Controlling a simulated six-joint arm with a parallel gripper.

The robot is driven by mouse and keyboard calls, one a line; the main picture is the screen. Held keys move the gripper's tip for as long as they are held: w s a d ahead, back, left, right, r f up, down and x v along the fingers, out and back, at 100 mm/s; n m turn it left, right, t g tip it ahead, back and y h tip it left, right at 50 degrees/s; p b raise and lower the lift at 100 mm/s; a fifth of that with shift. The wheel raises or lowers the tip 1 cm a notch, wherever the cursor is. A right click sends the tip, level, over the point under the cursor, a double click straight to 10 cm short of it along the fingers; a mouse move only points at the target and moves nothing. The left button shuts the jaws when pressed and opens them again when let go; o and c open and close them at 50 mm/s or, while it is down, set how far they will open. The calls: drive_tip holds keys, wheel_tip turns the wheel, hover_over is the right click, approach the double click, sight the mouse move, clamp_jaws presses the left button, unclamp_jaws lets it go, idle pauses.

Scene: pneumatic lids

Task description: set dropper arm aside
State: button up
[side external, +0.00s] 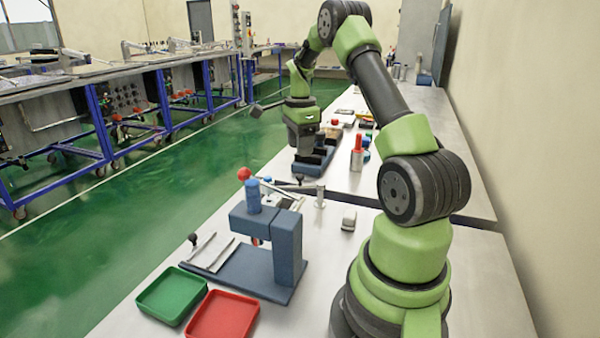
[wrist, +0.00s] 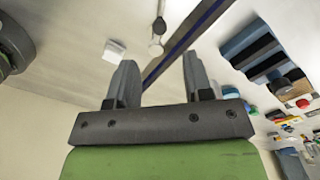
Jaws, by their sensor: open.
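My gripper (side external: 304,150) is over the far part of the bench in the side external view, close to a blue block with dark slots (side external: 313,163). In the wrist view my gripper (wrist: 158,62) has its two grey fingers apart with nothing held between them. The slotted block (wrist: 255,50) lies to the right of the fingers there. A small metal post (side external: 320,196) stands on the near table; it also shows beyond the fingers in the wrist view (wrist: 157,28). I cannot tell which part is the dropper arm.
A blue press (side external: 276,238) with a red-knobbed lever (side external: 244,174) stands on the near table. Green (side external: 173,296) and red (side external: 223,317) trays lie before it. A white box (side external: 349,220) sits right of the press. A red-and-metal cylinder (side external: 357,152) stands near the slotted block.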

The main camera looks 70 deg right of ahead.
sight(300, 175)
wheel_tip(300, 175, down, 8)
drive_tip(key=shift+r, duration=0.1)
clamp_jaws()
